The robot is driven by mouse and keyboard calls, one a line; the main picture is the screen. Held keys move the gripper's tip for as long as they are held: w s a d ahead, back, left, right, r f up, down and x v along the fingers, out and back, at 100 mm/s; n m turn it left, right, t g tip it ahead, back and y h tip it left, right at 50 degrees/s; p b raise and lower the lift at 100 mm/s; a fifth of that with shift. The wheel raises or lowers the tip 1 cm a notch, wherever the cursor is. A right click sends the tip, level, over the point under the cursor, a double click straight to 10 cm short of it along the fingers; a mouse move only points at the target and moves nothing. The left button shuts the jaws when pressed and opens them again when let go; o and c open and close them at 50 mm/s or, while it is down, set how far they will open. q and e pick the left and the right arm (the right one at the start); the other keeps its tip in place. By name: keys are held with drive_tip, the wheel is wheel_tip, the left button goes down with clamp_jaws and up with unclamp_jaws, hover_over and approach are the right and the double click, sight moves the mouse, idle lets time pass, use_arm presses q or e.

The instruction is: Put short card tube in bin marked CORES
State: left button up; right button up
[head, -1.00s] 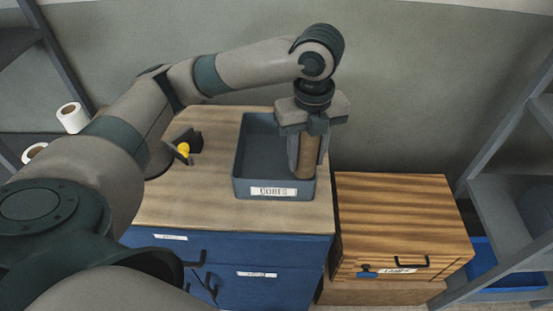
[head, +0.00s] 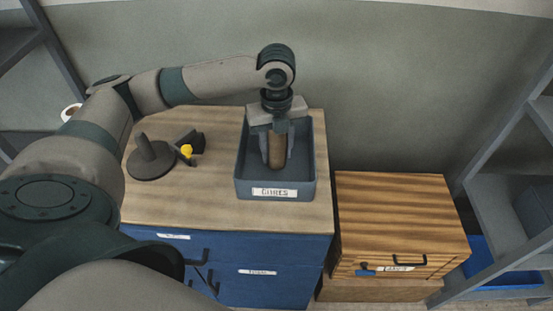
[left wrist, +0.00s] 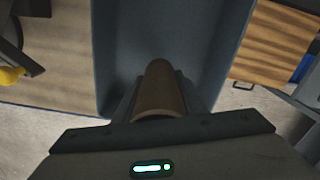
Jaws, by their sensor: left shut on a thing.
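The short card tube (head: 276,158) is brown and upright between the fingers of my left gripper (head: 276,160). My left gripper is shut on it, inside the outline of the grey bin marked CORES (head: 308,178). I cannot tell whether the tube's lower end touches the bin floor. In the left wrist view the tube (left wrist: 158,90) points away from the gripper, with the bin wall (left wrist: 103,60) to its left. The bin stands on the cabinet top, its label facing front. My right gripper is not in view.
On the cabinet top (head: 225,210), left of the bin, are a dark round-based stand (head: 150,160) and a dark bracket with a yellow knob (head: 186,151). A lower wooden chest (head: 400,215) stands to the right. Shelving (head: 500,200) is at the far right.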

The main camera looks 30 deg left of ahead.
use_arm(q)
drive_tip(key=shift+f+p, duration=0.65)
drive_tip(key=shift+f, duration=1.35)
drive_tip(key=shift+f, duration=0.1)
drive_tip(key=o, duration=1.1)
drive_tip(key=shift+c, duration=0.2)
drive_tip(key=shift+r, duration=0.7)
wheel_tip(320, 180, up, 11)
drive_tip(key=b, duration=0.2)
drive_tip(key=shift+b, duration=0.4)
